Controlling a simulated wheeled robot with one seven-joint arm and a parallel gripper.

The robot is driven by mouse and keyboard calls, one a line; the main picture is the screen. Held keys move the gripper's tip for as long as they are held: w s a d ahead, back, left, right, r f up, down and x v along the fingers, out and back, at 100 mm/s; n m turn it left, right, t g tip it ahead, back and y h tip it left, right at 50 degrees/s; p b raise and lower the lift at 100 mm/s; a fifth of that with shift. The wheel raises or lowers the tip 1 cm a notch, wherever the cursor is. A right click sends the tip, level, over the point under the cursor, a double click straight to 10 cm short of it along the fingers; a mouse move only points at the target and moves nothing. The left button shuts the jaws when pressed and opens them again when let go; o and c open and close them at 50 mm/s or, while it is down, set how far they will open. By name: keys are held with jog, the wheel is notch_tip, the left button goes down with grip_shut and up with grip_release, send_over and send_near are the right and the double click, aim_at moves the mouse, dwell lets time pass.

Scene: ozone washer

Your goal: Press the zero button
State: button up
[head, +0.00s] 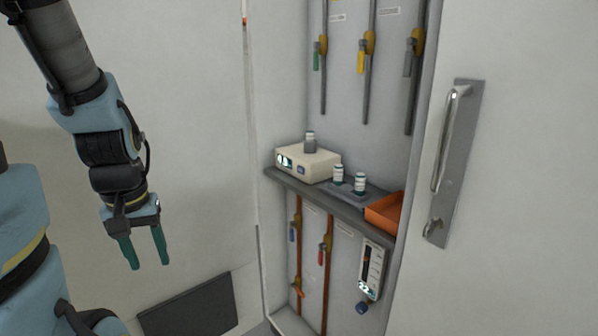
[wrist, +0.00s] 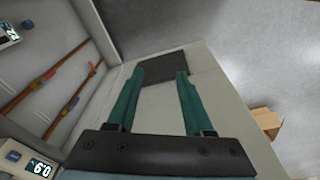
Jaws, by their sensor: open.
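A cream box-shaped device (head: 318,164) with a lit display (head: 284,160) stands on the left part of the shelf. A small blue button (head: 301,170) is on its front, right of the display; I cannot read a label on it. In the wrist view the display (wrist: 40,168) and the blue button (wrist: 13,156) show at the bottom left corner.
The grey shelf (head: 312,191) also holds two white bottles (head: 349,178) and an orange tray (head: 385,213). Pipes with coloured valves are above and below. A panel with a display (head: 372,268) hangs under the shelf. A white door (head: 510,180) with a handle is at right.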

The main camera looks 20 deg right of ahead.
grip_shut()
dwell(1.1)
